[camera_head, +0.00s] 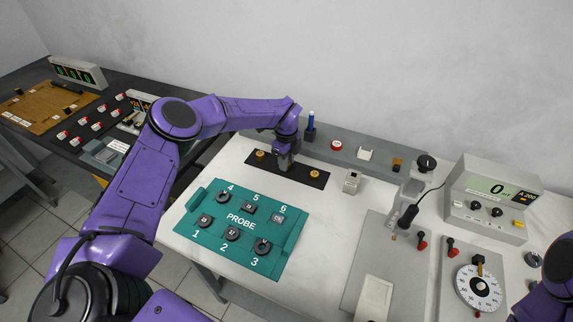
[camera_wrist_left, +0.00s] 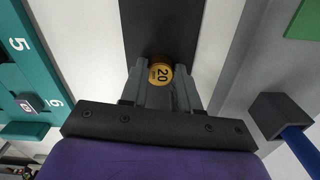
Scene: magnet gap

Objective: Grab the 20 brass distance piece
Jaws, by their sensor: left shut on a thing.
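The 20 brass distance piece (camera_wrist_left: 161,73) is a round brass piece marked "20" in the left wrist view. It sits between the two fingertips of my left gripper (camera_wrist_left: 163,85), which is shut on it over the black strip (camera_wrist_left: 160,20). In the head view my left gripper (camera_head: 284,163) reaches down to the middle of the black strip (camera_head: 300,179) and hides the piece. My right gripper is not in view.
A teal PROBE tray (camera_head: 240,250) with several numbered parts lies in front of the strip. A grey rail (camera_head: 350,160) with a blue-handled tool (camera_head: 310,124) runs behind it. A small grey block (camera_head: 352,182) stands right of the strip. A meter (camera_head: 495,197) stands at right.

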